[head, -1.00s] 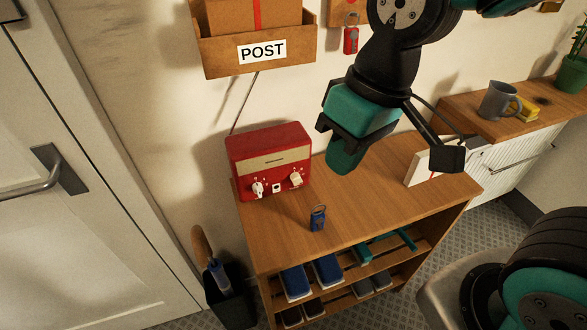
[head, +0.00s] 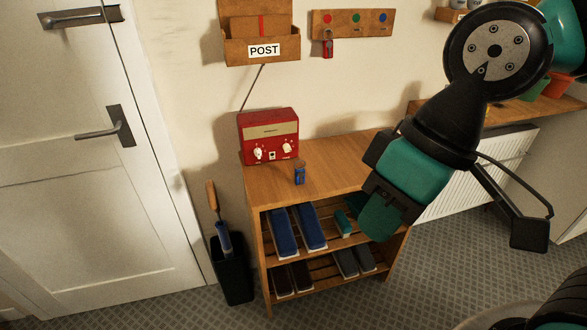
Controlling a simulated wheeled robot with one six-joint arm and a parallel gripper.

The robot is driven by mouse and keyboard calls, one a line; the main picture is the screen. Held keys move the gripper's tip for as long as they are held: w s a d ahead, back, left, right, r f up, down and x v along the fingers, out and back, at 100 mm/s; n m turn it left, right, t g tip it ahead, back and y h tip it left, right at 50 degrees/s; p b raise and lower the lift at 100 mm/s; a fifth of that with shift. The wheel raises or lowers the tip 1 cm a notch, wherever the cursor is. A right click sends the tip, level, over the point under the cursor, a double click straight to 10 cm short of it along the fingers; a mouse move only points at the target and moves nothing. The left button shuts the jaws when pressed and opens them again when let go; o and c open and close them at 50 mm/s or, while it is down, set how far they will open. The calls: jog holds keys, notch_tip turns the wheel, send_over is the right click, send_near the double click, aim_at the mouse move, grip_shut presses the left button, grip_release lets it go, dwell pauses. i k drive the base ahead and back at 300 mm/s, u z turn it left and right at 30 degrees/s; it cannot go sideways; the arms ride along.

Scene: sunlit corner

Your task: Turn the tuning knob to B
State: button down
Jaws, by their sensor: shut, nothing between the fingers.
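The red radio (head: 268,124) stands at the back left of the wooden shelf unit's top, against the wall. Its front has a cream dial strip and two pale knobs, a left knob (head: 259,153) and a right knob (head: 288,149), with a small pale square between them. Marks around the knobs are too small to read, so I cannot tell which is for tuning or where either points. My gripper (head: 378,222) is shut and empty. It appears right of and lower than the radio in the picture, apart from it, covering the right part of the shelf unit.
A small blue keyed tag (head: 299,174) stands on the shelf top (head: 330,172) before the radio. Shoes (head: 283,232) fill the shelves below. A POST box (head: 262,52) and a hook board (head: 352,22) hang above. A black umbrella bin (head: 232,270) stands left, near the door (head: 90,170).

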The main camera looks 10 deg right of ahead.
aim_at(286, 147)
jog(key=z, duration=1.05)
jog(key=i, duration=0.8)
jog(key=u, duration=0.6)
jog(key=i, duration=0.7)
jog(key=u, duration=0.65)
